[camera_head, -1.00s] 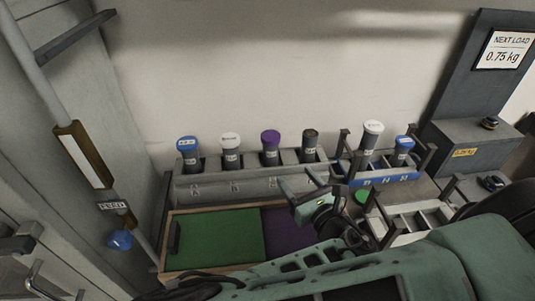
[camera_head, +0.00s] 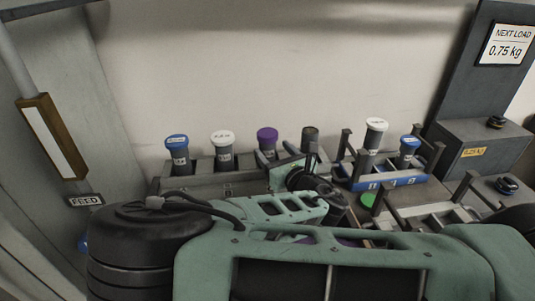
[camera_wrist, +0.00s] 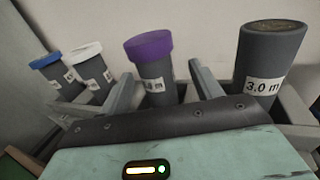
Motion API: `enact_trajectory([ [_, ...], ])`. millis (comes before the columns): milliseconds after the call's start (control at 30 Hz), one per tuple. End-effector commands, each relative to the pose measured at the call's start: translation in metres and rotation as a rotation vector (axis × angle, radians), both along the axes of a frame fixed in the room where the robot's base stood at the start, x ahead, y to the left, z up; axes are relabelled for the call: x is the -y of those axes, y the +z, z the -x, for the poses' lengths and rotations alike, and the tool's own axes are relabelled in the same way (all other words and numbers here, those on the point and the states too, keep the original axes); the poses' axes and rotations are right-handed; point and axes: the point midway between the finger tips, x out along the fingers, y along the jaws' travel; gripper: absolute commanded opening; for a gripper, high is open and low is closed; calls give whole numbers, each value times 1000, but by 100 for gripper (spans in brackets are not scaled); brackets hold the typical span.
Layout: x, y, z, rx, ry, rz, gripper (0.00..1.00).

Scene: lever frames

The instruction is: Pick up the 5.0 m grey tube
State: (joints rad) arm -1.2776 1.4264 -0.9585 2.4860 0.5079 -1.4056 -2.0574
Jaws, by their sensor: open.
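The tube with a grey top (camera_head: 310,138) stands upright at the right end of the rack in the head view. In the wrist view this grey tube (camera_wrist: 271,65) is at the right, and its label reads 3.0 m. I see no label reading 5.0 m. My gripper (camera_wrist: 160,72) is open, its fingers on either side of the purple-capped tube (camera_wrist: 153,70) in the wrist view. Whether they touch it I cannot tell. The grey-topped tube is outside the right finger. In the head view my arm partly hides the rack front.
A blue-capped tube (camera_head: 177,152) and a white-capped tube (camera_head: 223,150) stand left in the rack. A blue tray (camera_head: 388,181) at the right holds another white-capped tube (camera_head: 375,132) and blue-capped tube (camera_head: 409,150). A sign (camera_head: 506,46) reads NEXT LOAD 0.75 kg.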

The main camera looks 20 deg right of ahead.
Motion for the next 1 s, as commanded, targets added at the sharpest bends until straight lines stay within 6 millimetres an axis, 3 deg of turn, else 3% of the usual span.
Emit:
enact_trajectory([
  [400, -11, 3, -48, 1, 0, -1, 64],
  [667, -11, 1, -51, 0, 0, 0, 64],
  [867, -11, 2, -51, 0, 0, -1, 12],
  [1000, -11, 2, -51, 2, 0, -1, 9],
])
